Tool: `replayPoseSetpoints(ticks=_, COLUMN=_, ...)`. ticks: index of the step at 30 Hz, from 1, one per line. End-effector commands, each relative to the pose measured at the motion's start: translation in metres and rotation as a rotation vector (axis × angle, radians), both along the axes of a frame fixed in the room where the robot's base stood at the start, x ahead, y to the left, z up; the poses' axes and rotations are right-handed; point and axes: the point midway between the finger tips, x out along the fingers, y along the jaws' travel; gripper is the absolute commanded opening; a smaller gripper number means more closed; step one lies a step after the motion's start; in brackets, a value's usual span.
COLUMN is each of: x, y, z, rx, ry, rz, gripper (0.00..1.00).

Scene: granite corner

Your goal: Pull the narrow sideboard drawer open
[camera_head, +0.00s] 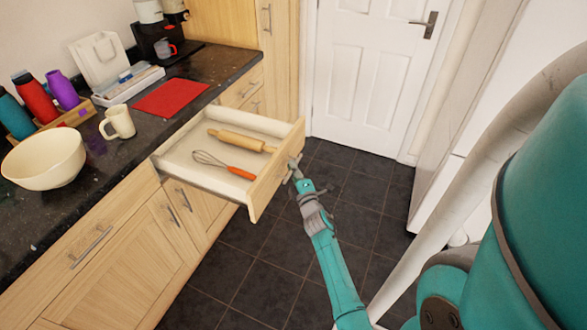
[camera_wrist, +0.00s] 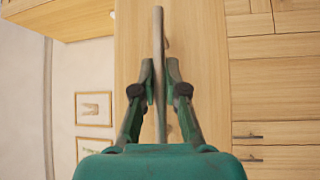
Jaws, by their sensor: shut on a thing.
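The narrow drawer (camera_head: 277,170) stands pulled well out from under the dark counter in the head view. A wooden rolling pin (camera_head: 240,140) and a whisk with an orange handle (camera_head: 224,165) lie inside it. My gripper (camera_head: 296,175) is at the drawer's front face, at its bar handle. In the wrist view my gripper (camera_wrist: 159,80) has its two green fingers on either side of the upright-looking grey bar handle (camera_wrist: 159,30), shut on it. The wooden drawer front (camera_wrist: 205,60) fills the middle behind the handle.
The counter holds a cream bowl (camera_head: 45,160), a mug (camera_head: 119,122), a red mat (camera_head: 171,97), a bottle rack (camera_head: 75,116) and a coffee maker (camera_head: 160,42). A white door (camera_head: 365,70) stands behind. Dark tiled floor (camera_head: 265,255) is clear below the drawer.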

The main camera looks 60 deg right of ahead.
Motion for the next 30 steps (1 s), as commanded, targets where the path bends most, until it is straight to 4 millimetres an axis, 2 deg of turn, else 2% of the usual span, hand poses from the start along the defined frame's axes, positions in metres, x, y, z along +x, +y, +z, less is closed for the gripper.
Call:
replayPoseSetpoints(ticks=5, x=0.000, y=0.000, z=-0.001, rx=0.001, ry=0.002, rz=0.000, gripper=0.00)
replayPoseSetpoints(ticks=6, x=0.000, y=0.000, z=-0.001, rx=0.001, ry=0.002, rz=0.000, gripper=0.14)
replayPoseSetpoints(ticks=9, x=0.000, y=0.000, z=-0.001, rx=0.001, ry=0.002, rz=0.000, gripper=0.37)
replayPoseSetpoints(ticks=21, x=-0.004, y=0.004, z=-0.002, rx=0.001, ry=0.001, rz=0.000, gripper=0.37)
replayPoseSetpoints(ticks=26, x=-0.019, y=0.017, z=-0.005, rx=0.001, ry=0.002, rz=0.000, gripper=0.37)
replayPoseSetpoints(ticks=30, x=-0.040, y=0.035, z=-0.009, rx=0.003, ry=0.003, rz=0.000, gripper=0.37)
